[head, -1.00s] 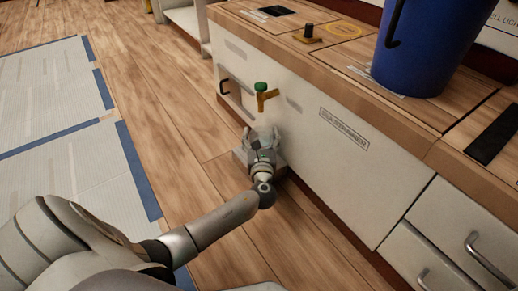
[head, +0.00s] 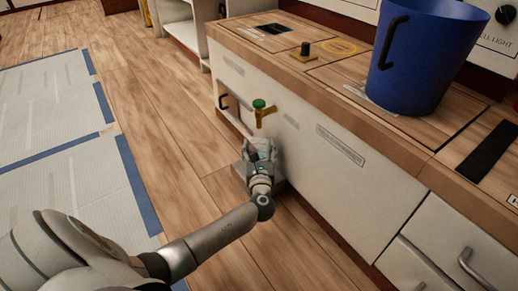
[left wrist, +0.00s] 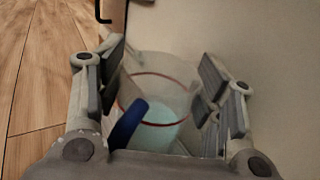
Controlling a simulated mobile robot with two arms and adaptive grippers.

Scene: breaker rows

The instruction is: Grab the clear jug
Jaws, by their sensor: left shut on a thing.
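The clear jug (left wrist: 165,102) shows between the fingers in the left wrist view. It has a red line around its wall, pale blue liquid inside and a blue handle (left wrist: 126,124) towards the camera. My left gripper (head: 262,148) is shut on the jug, with finger pads on both sides of it (left wrist: 162,68). In the head view the gripper is low against the cabinet front, below a brass tap with a green knob (head: 259,104). There the gripper mostly hides the jug. My right gripper is out of view.
A grey block or step (head: 277,184) sits on the floor by the gripper. The white cabinet front (head: 310,175) is close on the right. A blue bucket (head: 425,60) stands on the wooden counter.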

